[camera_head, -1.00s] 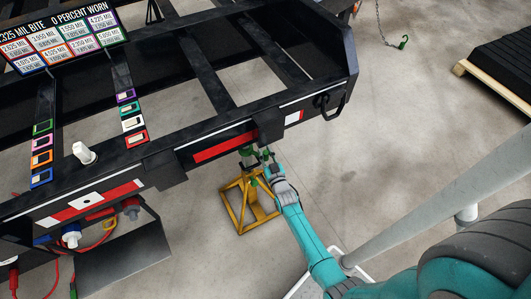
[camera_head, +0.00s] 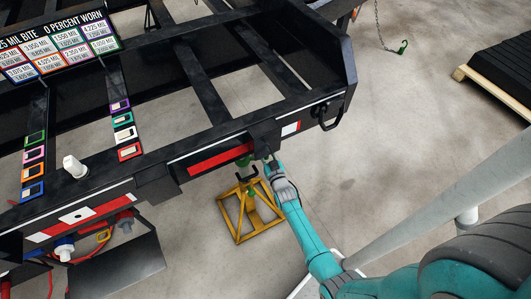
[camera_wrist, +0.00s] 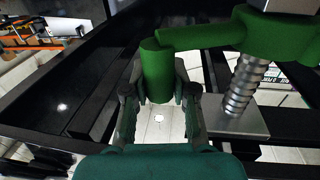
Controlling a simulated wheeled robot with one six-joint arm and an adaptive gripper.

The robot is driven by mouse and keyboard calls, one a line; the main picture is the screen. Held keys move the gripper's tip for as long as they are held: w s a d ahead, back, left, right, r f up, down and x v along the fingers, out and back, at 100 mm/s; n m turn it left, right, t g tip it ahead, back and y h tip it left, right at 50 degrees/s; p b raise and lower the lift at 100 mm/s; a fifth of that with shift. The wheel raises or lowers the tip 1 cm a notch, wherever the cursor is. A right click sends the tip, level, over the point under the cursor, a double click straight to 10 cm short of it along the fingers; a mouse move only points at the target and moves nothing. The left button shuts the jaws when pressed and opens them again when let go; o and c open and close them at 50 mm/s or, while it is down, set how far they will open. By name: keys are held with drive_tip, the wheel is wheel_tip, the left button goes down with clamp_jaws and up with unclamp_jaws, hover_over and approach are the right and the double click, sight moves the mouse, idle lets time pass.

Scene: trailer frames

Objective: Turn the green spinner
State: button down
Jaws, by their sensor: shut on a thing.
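The green spinner (camera_wrist: 205,38) fills the top of the wrist view. Its arm reaches left from a hub at the upper right to an upright, rounded handle (camera_wrist: 157,72). My gripper (camera_wrist: 158,92) is shut on this handle, with a finger on each side of it. A threaded metal rod (camera_wrist: 246,85) stands below the hub on a flat metal plate. In the head view, a bit of green (camera_head: 243,161) shows under the trailer's edge beside my gripper (camera_head: 270,165). Most of the spinner is hidden there by the trailer.
The black trailer frame (camera_head: 213,137) lies just above my gripper. A yellow stand (camera_head: 240,238) is on the floor below. A hanging plate (camera_head: 118,262) and hoses are at the lower left. A pallet stack (camera_head: 500,68) is at the far right. The floor between is open.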

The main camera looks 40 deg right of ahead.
drive_tip(key=shift+d, duration=0.15)
drive_tip(key=c, duration=0.9)
unclamp_jaws()
drive_tip(key=shift+s, duration=0.1)
drive_tip(key=shift+s+a, duration=0.25)
drive_tip(key=v, duration=1.1)
drive_tip(key=shift+s, duration=0.1)
